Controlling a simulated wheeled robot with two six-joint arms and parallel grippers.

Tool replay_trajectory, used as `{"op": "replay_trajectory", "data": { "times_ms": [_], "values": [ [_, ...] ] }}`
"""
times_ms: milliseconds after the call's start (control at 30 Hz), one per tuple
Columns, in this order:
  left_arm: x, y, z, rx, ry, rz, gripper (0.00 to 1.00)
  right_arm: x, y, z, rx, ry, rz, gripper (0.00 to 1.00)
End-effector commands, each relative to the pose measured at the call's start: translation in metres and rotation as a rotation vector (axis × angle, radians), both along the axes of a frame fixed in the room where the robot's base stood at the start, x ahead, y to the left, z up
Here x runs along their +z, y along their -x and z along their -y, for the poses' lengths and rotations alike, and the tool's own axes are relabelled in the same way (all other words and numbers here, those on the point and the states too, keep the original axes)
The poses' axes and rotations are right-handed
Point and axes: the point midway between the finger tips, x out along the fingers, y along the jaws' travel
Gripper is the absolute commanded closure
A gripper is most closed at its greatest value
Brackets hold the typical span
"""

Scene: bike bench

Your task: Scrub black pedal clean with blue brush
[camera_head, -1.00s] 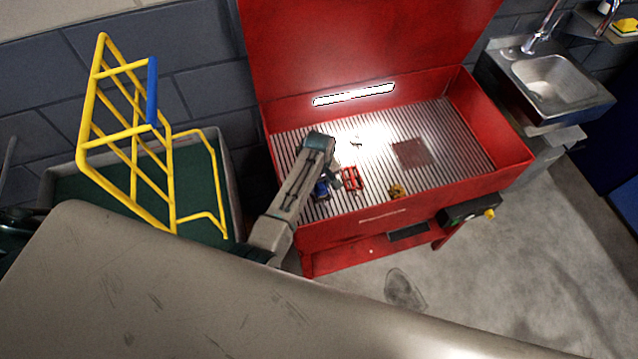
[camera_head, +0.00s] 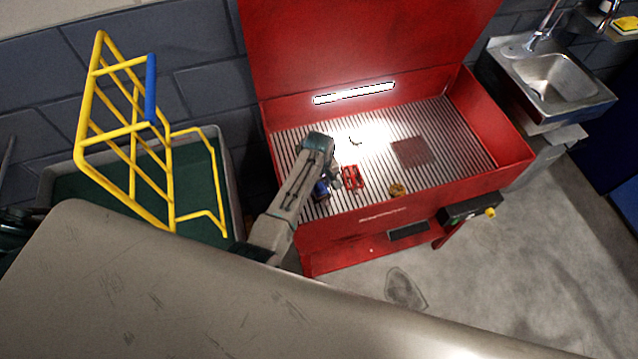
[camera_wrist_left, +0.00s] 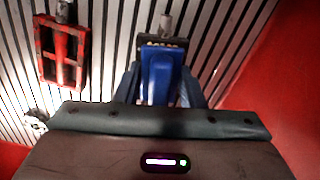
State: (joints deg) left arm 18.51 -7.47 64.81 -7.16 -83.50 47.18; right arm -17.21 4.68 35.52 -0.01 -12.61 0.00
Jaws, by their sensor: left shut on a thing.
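My left gripper (camera_head: 329,184) reaches down into the red wash basin and is shut on the blue brush (camera_head: 320,190). A pedal with a metal spindle (camera_head: 351,177) lies on the grate just right of the gripper. It looks red, not black, also in the left wrist view (camera_wrist_left: 62,52), and is apart from the brush. My right gripper is not in view.
The red basin (camera_head: 415,203) has raised walls, a ribbed grate (camera_head: 455,140) and an upright lid (camera_head: 360,45). A small yellow-brown part (camera_head: 397,190), a dark reddish patch (camera_head: 412,152) and a small dark item (camera_head: 355,141) are on the grate. The grate's right side is clear.

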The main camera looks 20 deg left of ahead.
Motion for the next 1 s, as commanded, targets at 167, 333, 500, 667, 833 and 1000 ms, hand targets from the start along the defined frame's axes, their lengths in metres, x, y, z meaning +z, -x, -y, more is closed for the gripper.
{"op": "replay_trajectory", "data": {
  "times_ms": [167, 333, 500, 667, 833, 1000],
  "values": [
    [-0.002, 0.0, 0.0, 0.0, 0.0, 0.0, 0.87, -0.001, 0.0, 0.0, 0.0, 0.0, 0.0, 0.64],
    [-0.002, -0.001, -0.001, 0.0, -0.001, 0.001, 0.87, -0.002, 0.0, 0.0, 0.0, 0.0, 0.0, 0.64],
    [-0.003, -0.008, -0.006, 0.0, -0.001, -0.001, 0.87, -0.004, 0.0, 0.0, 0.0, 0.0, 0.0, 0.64],
    [-0.003, -0.015, -0.01, 0.0, 0.001, 0.001, 0.87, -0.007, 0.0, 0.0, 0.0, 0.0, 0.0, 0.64],
    [-0.002, -0.016, -0.011, 0.0, 0.001, -0.001, 0.87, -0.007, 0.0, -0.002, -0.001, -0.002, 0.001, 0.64],
    [-0.002, -0.016, -0.011, 0.0, 0.001, -0.001, 0.87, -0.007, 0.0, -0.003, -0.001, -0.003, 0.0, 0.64]
  ]
}}
